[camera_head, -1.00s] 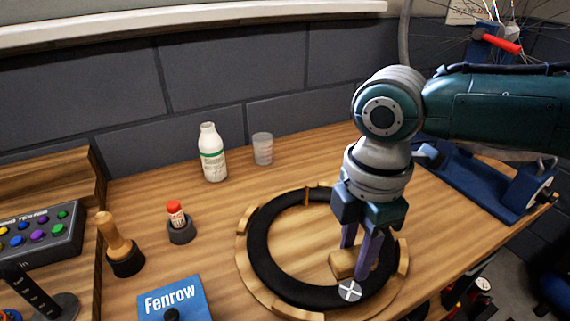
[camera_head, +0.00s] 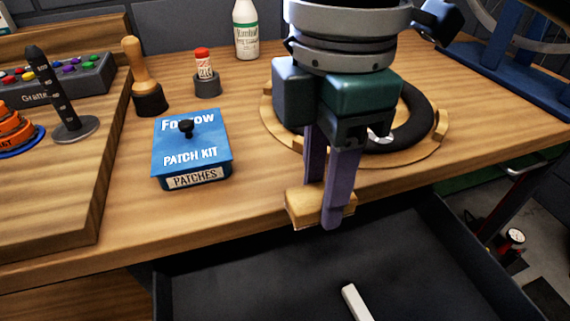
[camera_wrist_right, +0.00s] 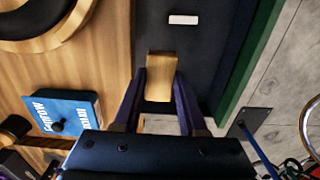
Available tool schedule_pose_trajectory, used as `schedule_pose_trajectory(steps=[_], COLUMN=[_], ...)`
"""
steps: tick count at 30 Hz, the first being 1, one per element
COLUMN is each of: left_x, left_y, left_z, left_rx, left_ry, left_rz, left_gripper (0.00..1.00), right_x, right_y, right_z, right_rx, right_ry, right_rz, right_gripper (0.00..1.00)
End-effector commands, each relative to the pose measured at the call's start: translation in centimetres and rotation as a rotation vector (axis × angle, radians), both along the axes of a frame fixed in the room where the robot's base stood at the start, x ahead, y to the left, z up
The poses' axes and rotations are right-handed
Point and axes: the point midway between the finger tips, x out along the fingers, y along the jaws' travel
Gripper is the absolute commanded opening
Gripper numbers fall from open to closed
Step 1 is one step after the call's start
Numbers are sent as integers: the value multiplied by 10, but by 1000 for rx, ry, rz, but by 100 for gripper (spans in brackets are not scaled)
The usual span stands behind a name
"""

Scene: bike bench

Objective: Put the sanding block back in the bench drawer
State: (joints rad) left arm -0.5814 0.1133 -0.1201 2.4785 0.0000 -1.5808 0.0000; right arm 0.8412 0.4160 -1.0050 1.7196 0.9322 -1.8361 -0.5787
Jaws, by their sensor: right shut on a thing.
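My right gripper (camera_head: 329,205) is shut on the sanding block (camera_head: 302,205), a small light-wood block between its two purple fingers. In the head view it is at the bench's front edge, above the open drawer's back part. In the right wrist view the block (camera_wrist_right: 160,78) shows between the fingers (camera_wrist_right: 160,90), over the dark drawer near the bench edge. The drawer (camera_head: 250,285) is dark grey and pulled open below the bench top. A white bar-shaped thing (camera_head: 356,303) lies in it, and it also shows in the right wrist view (camera_wrist_right: 184,19). My left gripper is not in view.
A blue patch kit box (camera_head: 192,150) stands left of my gripper on the bench. A black tyre on a wooden ring (camera_head: 435,150) lies behind it. A white bottle (camera_head: 246,32), a red-capped container (camera_head: 204,66) and a wood-handled tool (camera_head: 138,68) stand further back.

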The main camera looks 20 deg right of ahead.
Motion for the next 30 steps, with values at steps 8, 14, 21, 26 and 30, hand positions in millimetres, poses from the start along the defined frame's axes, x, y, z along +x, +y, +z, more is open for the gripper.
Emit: schedule_pose_trajectory(steps=[8,14,21,26,30], left_x=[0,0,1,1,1], left_y=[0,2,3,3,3], left_z=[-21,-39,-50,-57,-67], left_rx=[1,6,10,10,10], left_ry=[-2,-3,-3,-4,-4], left_rz=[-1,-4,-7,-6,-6], left_gripper=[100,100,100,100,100], right_x=[-2,-3,-2,-2,-2], right_y=[1,2,2,1,2], right_z=[-56,-116,-156,-172,-195], right_rx=[-5,-5,-4,-5,-5], right_ry=[2,2,-2,-1,-1], right_rz=[2,2,4,4,4], right_gripper=[0,0,0,0,0])
